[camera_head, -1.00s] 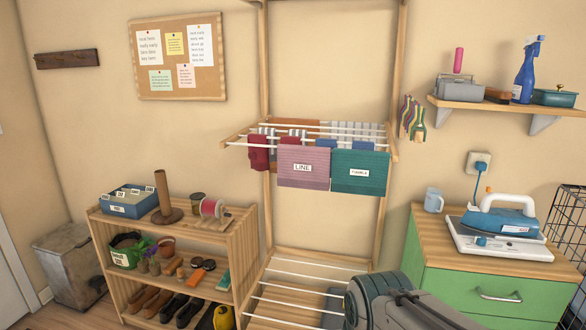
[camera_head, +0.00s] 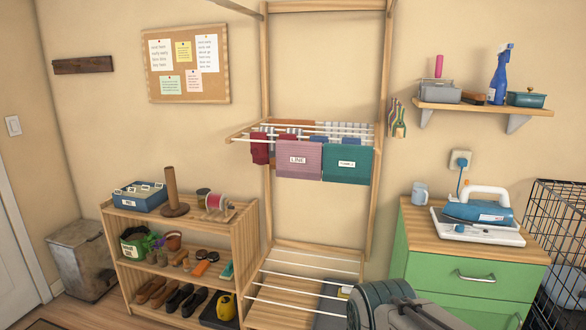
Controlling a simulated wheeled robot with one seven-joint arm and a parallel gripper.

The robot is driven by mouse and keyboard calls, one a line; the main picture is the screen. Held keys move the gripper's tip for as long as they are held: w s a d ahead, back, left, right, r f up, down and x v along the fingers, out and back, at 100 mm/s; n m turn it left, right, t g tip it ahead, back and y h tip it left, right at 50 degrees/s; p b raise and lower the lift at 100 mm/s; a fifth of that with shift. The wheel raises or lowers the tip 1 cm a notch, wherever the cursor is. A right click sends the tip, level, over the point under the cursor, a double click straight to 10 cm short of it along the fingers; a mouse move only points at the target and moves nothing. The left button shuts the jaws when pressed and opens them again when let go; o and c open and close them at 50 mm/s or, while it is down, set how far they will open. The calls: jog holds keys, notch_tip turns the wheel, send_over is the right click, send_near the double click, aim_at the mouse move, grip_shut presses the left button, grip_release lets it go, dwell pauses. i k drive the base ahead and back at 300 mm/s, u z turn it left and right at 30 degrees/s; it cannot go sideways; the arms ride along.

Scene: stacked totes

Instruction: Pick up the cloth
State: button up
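Several cloths hang on the upper rack of a wooden drying frame (camera_head: 378,205) in the head view. A pink-mauve cloth (camera_head: 298,168) with a label reading LINE hangs in the middle front. A teal cloth (camera_head: 345,172) with a small label hangs to its right. A dark red cloth (camera_head: 260,150) hangs at the left. I cannot tell which one is the task's cloth. A grey part of my arm shows at the bottom, right of centre, below and apart from the cloths. My gripper's fingers do not show.
A wooden shelf (camera_head: 180,230) with shoes, pots and a spool stands left of the rack. A green cabinet (camera_head: 440,275) with an iron (camera_head: 480,208) stands on the right, beside a black wire cage (camera_head: 560,240). A wall shelf (camera_head: 480,107) holds a blue spray bottle (camera_head: 499,75).

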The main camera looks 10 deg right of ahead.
aim_at(295, 159)
jog(key=u, duration=0.25)
jog(key=i, duration=1.1)
jog(key=z, duration=0.4)
